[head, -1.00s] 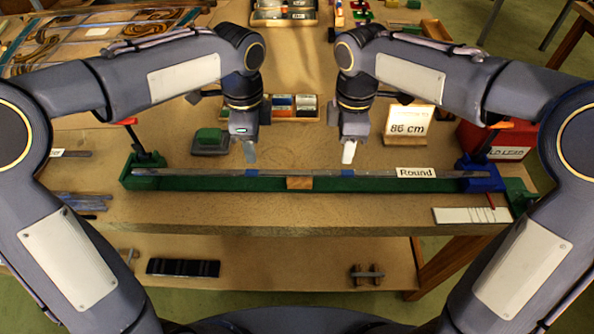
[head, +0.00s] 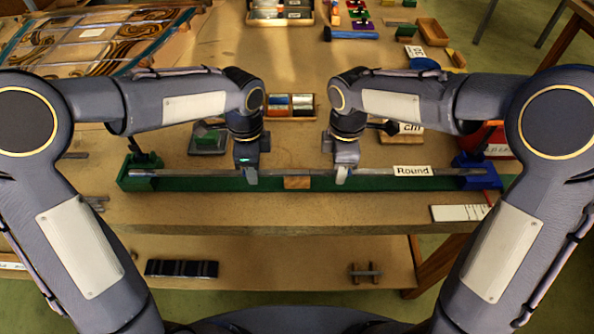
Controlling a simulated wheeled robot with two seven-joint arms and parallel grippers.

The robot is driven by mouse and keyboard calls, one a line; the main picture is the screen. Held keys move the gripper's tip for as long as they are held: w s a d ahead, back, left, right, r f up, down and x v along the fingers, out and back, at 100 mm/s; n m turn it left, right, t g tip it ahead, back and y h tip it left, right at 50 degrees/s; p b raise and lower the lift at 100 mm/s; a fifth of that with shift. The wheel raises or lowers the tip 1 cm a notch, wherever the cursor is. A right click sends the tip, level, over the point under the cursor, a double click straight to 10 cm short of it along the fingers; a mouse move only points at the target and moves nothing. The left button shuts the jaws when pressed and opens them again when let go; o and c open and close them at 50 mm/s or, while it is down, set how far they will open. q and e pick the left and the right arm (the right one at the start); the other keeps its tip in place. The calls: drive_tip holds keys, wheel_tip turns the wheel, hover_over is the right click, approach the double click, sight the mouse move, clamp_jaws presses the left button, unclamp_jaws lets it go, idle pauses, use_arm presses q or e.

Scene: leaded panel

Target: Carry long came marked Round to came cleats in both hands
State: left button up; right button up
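The long came marked Round (head: 296,172) is a thin grey bar lying level along a green holder (head: 215,184), with a white "Round" label (head: 411,170) near its right end. My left gripper (head: 251,177) is lowered at the came, left of its middle. My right gripper (head: 341,177) is lowered at it, right of the middle. Both point down with fingertips overlapping the bar. The gap between the fingers is not visible on either, so I cannot tell whether they grip. I cannot make out which fixture is the came cleats.
A blue end block (head: 478,174) with an upright lever stands at the holder's right end. A card reading "cm" (head: 410,130) is partly hidden by my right arm. A white marked strip (head: 459,213) lies at the bench's front right edge. A lower shelf (head: 280,262) lies below.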

use_arm(q)
clamp_jaws()
use_arm(e)
clamp_jaws()
use_arm(q)
drive_tip(key=shift+r, duration=0.15)
use_arm(e)
drive_tip(key=shift+r, duration=0.15)
